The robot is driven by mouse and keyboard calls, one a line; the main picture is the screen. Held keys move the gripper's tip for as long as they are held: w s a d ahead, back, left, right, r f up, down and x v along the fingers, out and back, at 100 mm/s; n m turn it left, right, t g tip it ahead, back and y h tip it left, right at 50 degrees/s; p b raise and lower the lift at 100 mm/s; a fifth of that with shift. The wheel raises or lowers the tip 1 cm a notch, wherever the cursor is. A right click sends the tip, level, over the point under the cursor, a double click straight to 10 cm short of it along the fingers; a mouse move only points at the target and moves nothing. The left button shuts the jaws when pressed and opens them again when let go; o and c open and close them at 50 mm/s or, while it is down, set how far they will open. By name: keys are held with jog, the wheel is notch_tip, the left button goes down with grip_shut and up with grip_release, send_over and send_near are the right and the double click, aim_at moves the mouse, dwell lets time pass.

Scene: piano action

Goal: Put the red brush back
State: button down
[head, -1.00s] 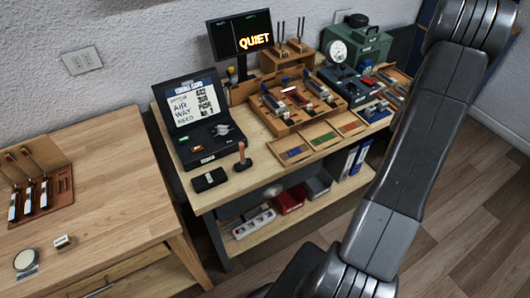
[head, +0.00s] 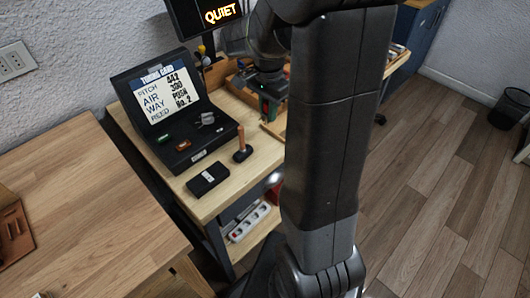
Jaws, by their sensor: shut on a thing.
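My gripper (head: 268,98) is in the head view, at the left edge of my arm, over the far part of the workbench. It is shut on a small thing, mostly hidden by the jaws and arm. Dark green and a trace of red show at the jaws, but I cannot tell whether this is the red brush. The wooden tray (head: 240,92) is partly in view behind and left of the gripper. Most of the tray and the bench's right part are hidden behind my arm.
An open black case (head: 165,165) with a lettered lid stands on the bench (head: 232,178). A wooden-handled tool (head: 241,143) and a black box (head: 207,179) stand before it. A screen (head: 208,18) reads QUIET. A wooden table (head: 85,190) is at left.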

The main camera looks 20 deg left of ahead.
aim_at(265, 145)
jog(key=shift+s+a+f, duration=0.1)
jog(key=shift+s+a, duration=0.05)
jog(key=shift+s, duration=0.25)
notch_tip(265, 145, down, 10)
jog(key=shift+r, duration=0.25)
jog(key=shift+f+b, duration=0.2)
jog(key=shift+b, duration=0.15)
jog(key=c, duration=1.3)
grip_release()
jog(key=shift+c, duration=0.2)
notch_tip(265, 145, up, 12)
jog(key=shift+r+p, duration=0.25)
jog(key=shift+p, duration=0.25)
